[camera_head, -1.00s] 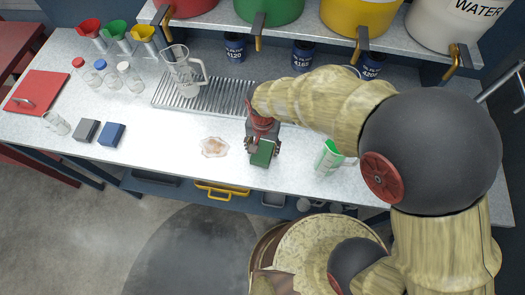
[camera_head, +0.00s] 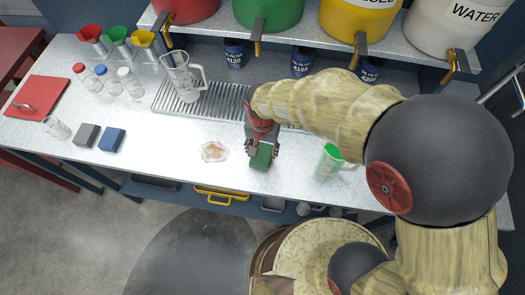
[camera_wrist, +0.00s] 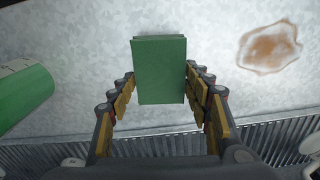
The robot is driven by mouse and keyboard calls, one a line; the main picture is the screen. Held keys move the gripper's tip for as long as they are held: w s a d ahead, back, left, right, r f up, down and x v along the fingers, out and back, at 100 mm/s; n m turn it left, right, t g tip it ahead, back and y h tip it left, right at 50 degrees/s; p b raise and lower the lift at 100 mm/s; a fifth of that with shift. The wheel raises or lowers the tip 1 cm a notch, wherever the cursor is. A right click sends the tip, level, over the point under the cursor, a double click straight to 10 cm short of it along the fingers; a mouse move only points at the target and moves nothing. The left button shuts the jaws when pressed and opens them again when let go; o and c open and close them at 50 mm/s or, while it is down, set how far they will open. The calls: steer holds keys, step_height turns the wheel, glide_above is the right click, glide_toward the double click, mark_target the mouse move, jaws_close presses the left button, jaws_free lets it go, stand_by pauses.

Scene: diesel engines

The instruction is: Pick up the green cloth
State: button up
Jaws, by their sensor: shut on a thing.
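The green cloth (camera_head: 262,155) is a small folded block at the front middle of the workbench. It also shows in the wrist view (camera_wrist: 159,70), upper middle, between the fingers. My gripper (camera_head: 262,147) points down at the bench and is shut on the cloth; in the wrist view its two fingers (camera_wrist: 159,85) lie along the cloth's left and right sides. I cannot tell whether the cloth touches the bench top or is a little above it.
A brown stain (camera_head: 214,151) lies left of the cloth. Grey (camera_head: 87,135) and blue (camera_head: 112,139) cloths lie further left. A clear jug (camera_head: 184,78) stands on the metal drain grate (camera_head: 215,100) behind.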

steer(key=s+d+r+p, duration=0.4)
steer(key=s+d+r, duration=0.5)
steer(key=s+r, duration=0.1)
steer(key=shift+s+d+r, duration=0.15)
steer(key=shift+d+r, duration=0.15)
steer(key=shift+r, duration=0.45)
steer(key=o, duration=0.5)
steer(key=c, duration=0.4)
